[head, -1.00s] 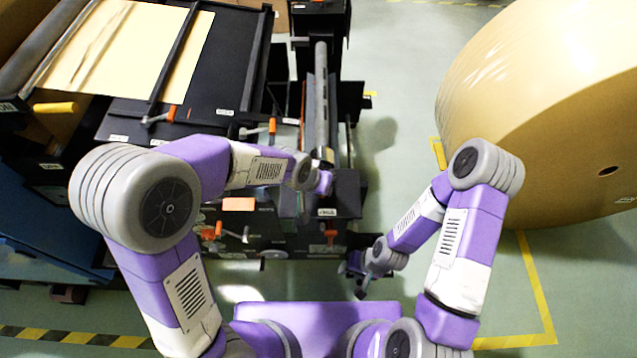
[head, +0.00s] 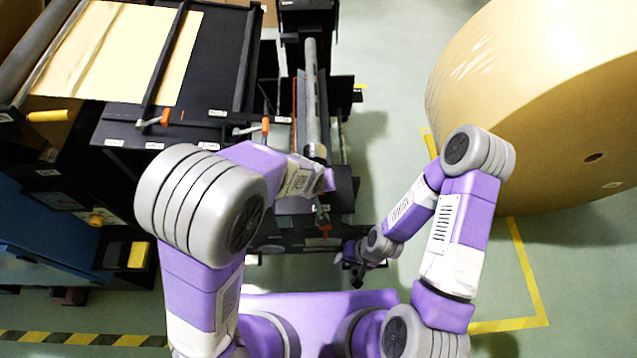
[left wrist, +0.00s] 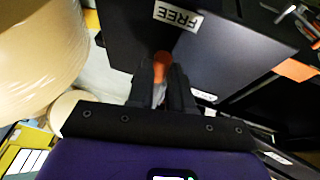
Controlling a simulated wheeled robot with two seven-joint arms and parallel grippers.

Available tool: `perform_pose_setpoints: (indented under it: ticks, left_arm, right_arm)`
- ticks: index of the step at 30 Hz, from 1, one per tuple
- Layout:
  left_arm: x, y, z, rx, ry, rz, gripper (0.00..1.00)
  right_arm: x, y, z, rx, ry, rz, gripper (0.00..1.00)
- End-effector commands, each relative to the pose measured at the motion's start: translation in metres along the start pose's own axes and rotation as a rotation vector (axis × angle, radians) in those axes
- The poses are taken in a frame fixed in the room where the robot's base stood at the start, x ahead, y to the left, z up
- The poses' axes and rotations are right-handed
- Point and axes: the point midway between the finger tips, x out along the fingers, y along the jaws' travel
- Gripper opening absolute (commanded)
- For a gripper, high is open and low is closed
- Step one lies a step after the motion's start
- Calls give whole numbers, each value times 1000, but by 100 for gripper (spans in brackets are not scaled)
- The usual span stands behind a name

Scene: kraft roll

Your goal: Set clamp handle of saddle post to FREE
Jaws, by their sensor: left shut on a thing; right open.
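In the left wrist view my left gripper (left wrist: 162,82) is shut on an orange clamp handle (left wrist: 162,58). A white FREE label (left wrist: 178,16) is on the dark panel just beyond it. In the head view my left gripper is hidden by its own arm, over the black machine (head: 285,222). An orange-ended lever (head: 325,229) shows there below the left wrist; I cannot tell whether it is the held one. My right gripper (head: 355,275) is open and empty, low beside the machine's near right corner.
A large kraft roll (head: 540,110) stands on the right, with yellow floor tape (head: 525,270) around it. Other orange levers (head: 265,125) stand on the machine. The grey floor (head: 385,130) between machine and roll is clear.

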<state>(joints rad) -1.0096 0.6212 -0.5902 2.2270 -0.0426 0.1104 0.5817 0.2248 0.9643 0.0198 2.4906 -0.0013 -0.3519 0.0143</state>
Motion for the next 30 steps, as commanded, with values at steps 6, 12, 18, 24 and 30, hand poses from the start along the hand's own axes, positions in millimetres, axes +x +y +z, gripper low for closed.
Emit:
perform_pose_setpoints:
  ticks: [6, 12, 18, 24, 30]
  left_arm:
    - [0, 0, 0, -3, 0, 1, 25]
    - [0, 0, 0, -1, -1, 0, 45]
    - [0, 0, 0, 0, 0, 1, 45]
    - [-22, 2, -1, 1, 2, 4, 45]
    - [-57, 2, -1, 2, 1, 4, 45]
  right_arm:
    - [0, 0, 0, 0, 0, 0, 43]
    - [0, 0, 0, 0, 0, 0, 43]
    - [0, 0, 0, 0, 0, 0, 43]
    - [-7, -3, 0, 0, 0, 0, 43]
    - [-19, -7, 1, 0, 0, 0, 43]
